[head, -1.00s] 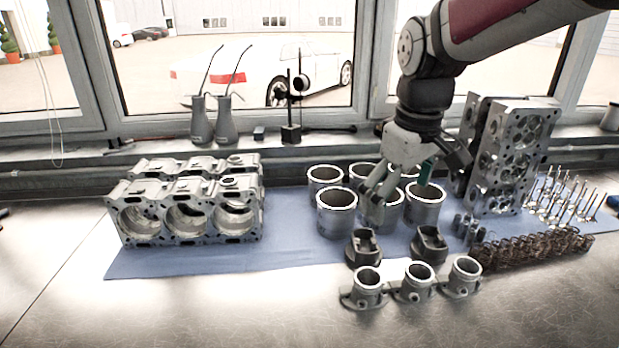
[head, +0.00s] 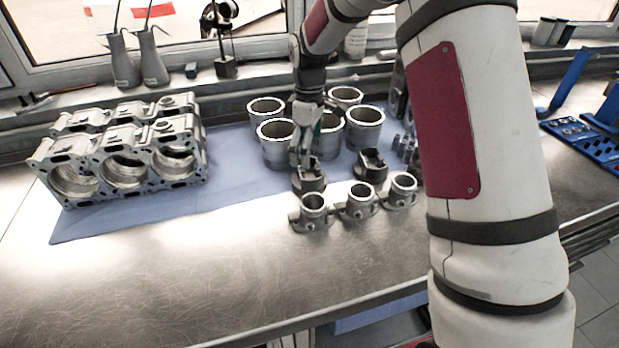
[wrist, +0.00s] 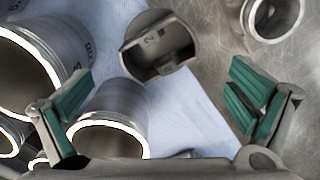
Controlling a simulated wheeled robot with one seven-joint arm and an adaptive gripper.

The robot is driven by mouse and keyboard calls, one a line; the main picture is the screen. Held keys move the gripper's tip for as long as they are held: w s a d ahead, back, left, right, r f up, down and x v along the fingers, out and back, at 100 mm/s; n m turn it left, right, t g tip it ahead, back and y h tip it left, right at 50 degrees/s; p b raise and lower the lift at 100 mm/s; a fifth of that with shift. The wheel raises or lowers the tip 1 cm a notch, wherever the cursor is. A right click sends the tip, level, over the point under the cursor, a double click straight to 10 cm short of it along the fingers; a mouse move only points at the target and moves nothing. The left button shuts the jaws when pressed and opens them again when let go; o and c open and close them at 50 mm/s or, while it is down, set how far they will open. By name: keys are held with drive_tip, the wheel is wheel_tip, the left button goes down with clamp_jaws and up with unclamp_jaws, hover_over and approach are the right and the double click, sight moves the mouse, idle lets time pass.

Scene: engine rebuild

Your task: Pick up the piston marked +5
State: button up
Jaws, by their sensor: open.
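Two dark grey pistons stand at the front of the blue mat in the head view, a left one (head: 310,179) and a right one (head: 371,166). I cannot read a +5 on either there. My gripper (head: 304,160) is at the left piston, just above or behind it, and hides part of it. In the wrist view my gripper (wrist: 160,103) is open and empty. One piston (wrist: 158,46) shows beyond the fingertips, roughly centred between them, with a small mark on it that I cannot read surely.
Several cylinder liners (head: 276,148) stand close behind and left of the gripper; one liner (wrist: 115,118) is near the left finger. Three flanged cylinders (head: 358,203) stand in front of the pistons. An engine block (head: 125,160) is at the left. The front bench (head: 170,270) is clear.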

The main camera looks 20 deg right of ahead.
sight(309, 178)
wheel_tip(309, 178, down, 8)
drive_tip(key=shift+w+f+p, duration=0.1)
drive_tip(key=shift+p, duration=0.6)
drive_tip(key=shift+c, duration=0.6)
drive_tip(key=c, duration=1.4)
